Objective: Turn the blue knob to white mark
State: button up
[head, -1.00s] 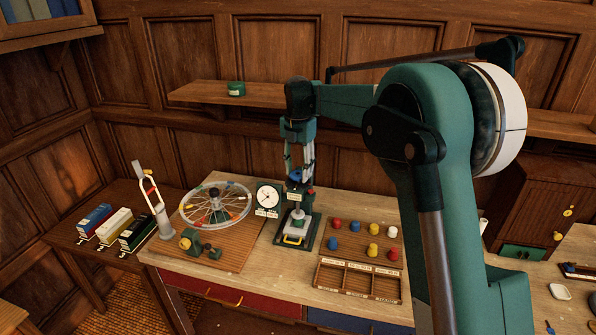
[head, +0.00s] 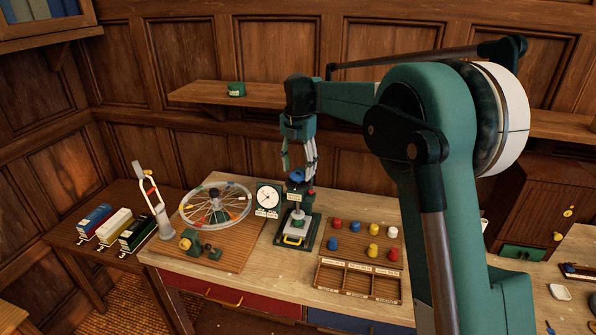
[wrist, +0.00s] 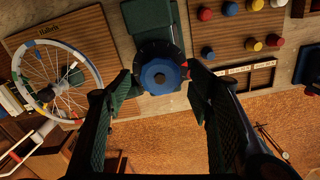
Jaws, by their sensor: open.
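The blue knob (head: 297,175) tops the green press-like stand (head: 305,231) on the workbench. In the wrist view the knob (wrist: 160,75) is seen from above, with a dark round collar around it. My gripper (head: 299,168) points down over the knob. In the wrist view its fingers (wrist: 157,76) are open, one on each side of the knob, with visible gaps between them and it. A small red mark shows at the collar's right edge. I cannot make out a white mark in either view.
A dial gauge (head: 268,197) and a spoked wheel (head: 216,204) stand left of the stand. A board of coloured pegs (head: 362,241) and a divided tray (head: 357,281) lie to the right. A shelf (head: 205,92) runs along the wall behind.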

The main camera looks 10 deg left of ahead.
aim_at(300, 175)
notch_tip(300, 175, up, 11)
dwell(0.6)
jog(key=s+d+r+m+t+b, duration=0.1)
jog(key=s+d+r+m+t, duration=0.1)
jog(key=s+d+m, duration=1)
jog(key=s+d+r+m+t+b, duration=0.15)
jog(key=s+d+m, duration=0.5)
jog(key=d, duration=1.15)
jog(key=s+d+f+m+t+b, duration=0.1)
jog(key=s+d+f+m, duration=0.4)
jog(key=s, duration=0.4)
jog(key=s+d+f+m+t+b, duration=0.1)
jog(key=s+d+f+m, duration=0.3)
jog(key=s+f, duration=0.3)
jog(key=s+d+f+m+t+b, duration=0.1)
jog(key=s+d+f+m, duration=0.4)
jog(key=s, duration=0.6)
jog(key=shift+s+d+f+m+t, duration=0.4)
jog(key=shift+d+f, duration=0.4)
jog(key=shift+d, duration=0.2)
